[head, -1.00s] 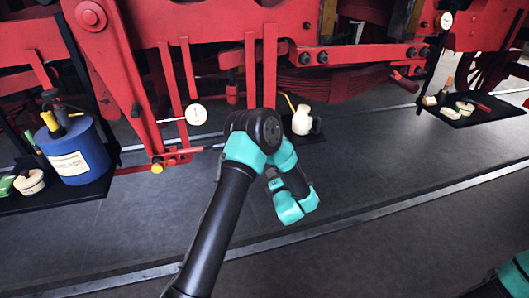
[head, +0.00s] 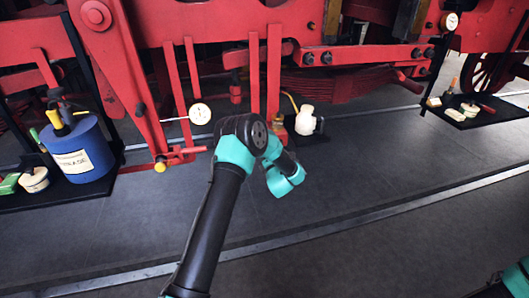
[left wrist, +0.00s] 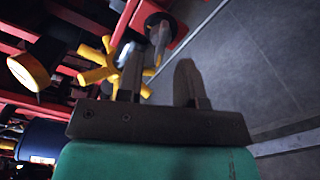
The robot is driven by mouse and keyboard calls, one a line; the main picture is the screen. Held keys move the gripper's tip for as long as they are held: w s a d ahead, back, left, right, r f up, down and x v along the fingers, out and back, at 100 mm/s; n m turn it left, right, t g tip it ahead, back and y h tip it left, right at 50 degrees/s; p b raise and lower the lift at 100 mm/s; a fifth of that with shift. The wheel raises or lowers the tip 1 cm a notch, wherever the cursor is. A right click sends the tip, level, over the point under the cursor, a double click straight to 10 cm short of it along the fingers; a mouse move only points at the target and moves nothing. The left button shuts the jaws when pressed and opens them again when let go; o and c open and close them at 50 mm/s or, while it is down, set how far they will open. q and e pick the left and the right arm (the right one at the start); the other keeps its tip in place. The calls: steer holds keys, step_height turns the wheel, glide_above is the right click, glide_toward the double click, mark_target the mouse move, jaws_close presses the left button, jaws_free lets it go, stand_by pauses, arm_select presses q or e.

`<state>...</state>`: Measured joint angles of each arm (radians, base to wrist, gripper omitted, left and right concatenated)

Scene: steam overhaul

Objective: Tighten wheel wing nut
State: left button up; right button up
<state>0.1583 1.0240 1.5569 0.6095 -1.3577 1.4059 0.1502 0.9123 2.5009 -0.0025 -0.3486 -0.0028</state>
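A yellow several-armed piece (left wrist: 99,66), perhaps the wheel wing nut, shows in the left wrist view, left of my left gripper (left wrist: 160,62). That gripper's two dark fingers are apart with a gap between them, and nothing is clearly held. A grey, tapered part (left wrist: 158,38) on a dark round mount lies beyond the gap; I cannot tell if it touches a finger. In the head view my left arm's turquoise wrist hides the left fingers. I cannot pick out the wing nut there for certain. Only a corner of my right arm shows at bottom right; its gripper is out of view.
Red locomotive framework (head: 190,30) crosses the back. A dial gauge (head: 200,113) and a red bracket with a yellow knob (head: 160,166) stand left of my arm. A blue can (head: 80,150) is at left, a cream jug (head: 305,120) behind my wrist. The floor at front right is clear.

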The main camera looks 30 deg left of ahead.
arm_select(q)
steer(key=shift+x, duration=2.2)
steer(key=shift+s, duration=0.1)
steer(key=c, duration=0.6)
